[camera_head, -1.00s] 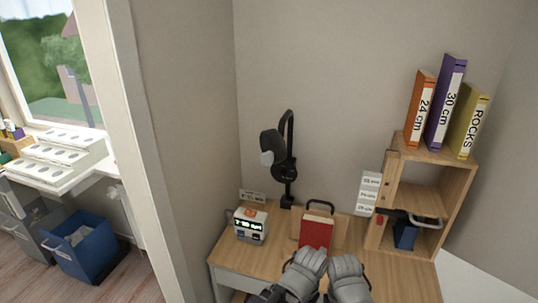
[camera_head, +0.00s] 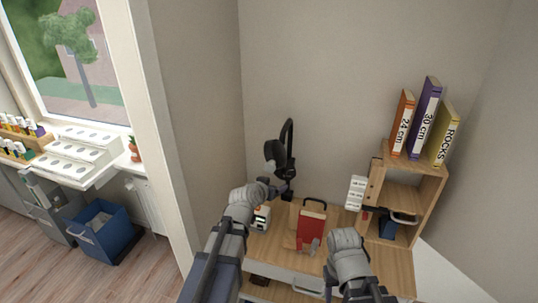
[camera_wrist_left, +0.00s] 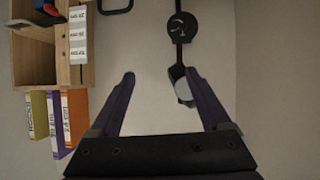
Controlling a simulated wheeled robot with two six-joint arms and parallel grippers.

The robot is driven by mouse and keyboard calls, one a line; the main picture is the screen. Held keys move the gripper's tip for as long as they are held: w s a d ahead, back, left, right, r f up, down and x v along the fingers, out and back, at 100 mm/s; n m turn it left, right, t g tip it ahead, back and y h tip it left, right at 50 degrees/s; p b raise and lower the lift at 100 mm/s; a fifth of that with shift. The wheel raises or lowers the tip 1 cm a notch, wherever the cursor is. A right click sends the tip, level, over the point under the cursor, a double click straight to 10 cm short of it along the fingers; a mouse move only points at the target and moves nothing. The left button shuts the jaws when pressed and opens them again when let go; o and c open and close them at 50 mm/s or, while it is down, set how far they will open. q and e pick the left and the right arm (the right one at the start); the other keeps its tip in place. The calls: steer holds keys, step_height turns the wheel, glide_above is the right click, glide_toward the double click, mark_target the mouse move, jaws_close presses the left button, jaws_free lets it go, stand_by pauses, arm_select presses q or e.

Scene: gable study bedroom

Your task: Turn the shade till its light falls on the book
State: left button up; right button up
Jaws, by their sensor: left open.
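The black wall lamp (camera_head: 287,140) stands at the back left of the desk, its shade (camera_head: 274,153) on the left of its curved arm. In the left wrist view the shade (camera_wrist_left: 182,86) shows a pale round face, inside the right finger, with no clear contact. My left gripper (camera_head: 284,188) is open and empty, just below the shade in the head view. The red book (camera_head: 311,228) leans upright on a wooden stand on the desk. My right gripper (camera_head: 318,245) is low in front of the book; its jaws are not clear.
A small clock (camera_head: 262,218) is partly hidden behind my left arm. A wooden shelf (camera_head: 431,189) at the right bears several upright binders (camera_head: 422,118). White labels (camera_head: 356,193) are on its left side. The wall above the lamp is clear.

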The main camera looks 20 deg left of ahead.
mark_target(269, 167)
arm_select(q)
steer(key=shift+n+t+y, duration=0.4)
steer(key=shift+t, duration=0.4)
steer(key=shift+w+a+r, duration=0.55)
steer(key=shift+a+r, duration=0.35)
steer(key=shift+a, duration=0.05)
steer(key=shift+w+a+r, duration=0.55)
steer(key=shift+a+r, duration=0.3)
steer(key=shift+a, duration=0.05)
steer(key=b+x, duration=0.2)
steer(key=x, duration=0.4)
steer(key=shift+w+f, duration=0.1)
steer(key=shift+w, duration=0.1)
arm_select(e)
steer(key=shift+s+f, duration=0.3)
steer(key=shift+f, duration=0.3)
arm_select(q)
steer(key=shift+s, duration=0.1)
